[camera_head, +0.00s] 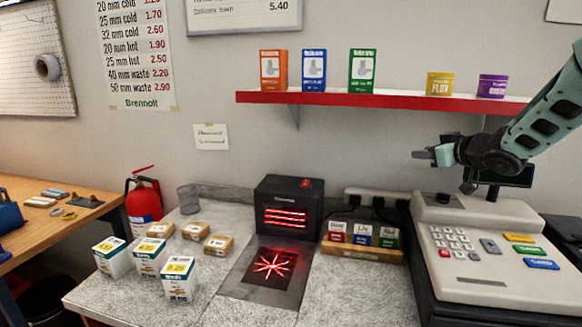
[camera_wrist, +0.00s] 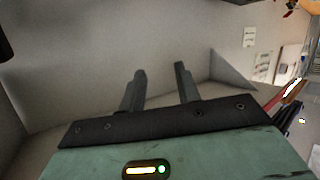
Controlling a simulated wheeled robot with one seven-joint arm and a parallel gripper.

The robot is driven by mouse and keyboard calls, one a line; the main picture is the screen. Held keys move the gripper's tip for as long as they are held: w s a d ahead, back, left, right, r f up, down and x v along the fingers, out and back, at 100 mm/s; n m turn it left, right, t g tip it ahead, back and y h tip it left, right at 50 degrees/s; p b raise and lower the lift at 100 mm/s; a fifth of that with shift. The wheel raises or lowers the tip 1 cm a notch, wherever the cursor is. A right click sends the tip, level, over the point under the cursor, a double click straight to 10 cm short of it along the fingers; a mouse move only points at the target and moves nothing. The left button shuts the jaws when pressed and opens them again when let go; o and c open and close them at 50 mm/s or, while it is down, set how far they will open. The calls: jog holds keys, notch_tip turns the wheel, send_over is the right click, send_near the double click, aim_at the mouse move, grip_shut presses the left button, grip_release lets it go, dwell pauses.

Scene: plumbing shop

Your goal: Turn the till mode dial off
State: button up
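The beige till (camera_head: 470,235) stands on the counter at the right of the head view, with a grey keypad and yellow, green and blue keys. My gripper (camera_head: 425,155) is in the air above that part, pointing left, and touches nothing that I can see. In the wrist view its two fingers (camera_wrist: 160,74) stand apart with nothing between them. The till's dark display (camera_head: 510,178) is partly hidden behind my arm.
A red shelf (camera_head: 380,99) with boxes and tubs is on the wall above. A black scanner (camera_head: 289,208) with red light and a wooden tray (camera_head: 362,250) of small boxes stand left of the till. White boxes (camera_head: 150,258) are at the counter's front left.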

jog(key=s+a+f+g+h, duration=0.1)
jog(key=s+a+f+g, duration=0.3)
jog(key=s+a, duration=0.65)
jog(key=s+a+f+g+h, duration=0.1)
jog(key=s+a+f+g, duration=0.2)
jog(key=s+a, duration=0.75)
jog(key=s+a+f+n+g, duration=0.1)
jog(key=s+f+g, duration=0.1)
jog(key=s, duration=1.1)
jog(key=s+a+f+n+g+h, duration=0.1)
jog(key=s+f+g, duration=0.2)
jog(key=s, duration=1)
jog(key=shift+s+a+g+h, duration=0.25)
jog(key=shift+a+g+h, duration=0.1)
jog(key=shift+g, duration=0.55)
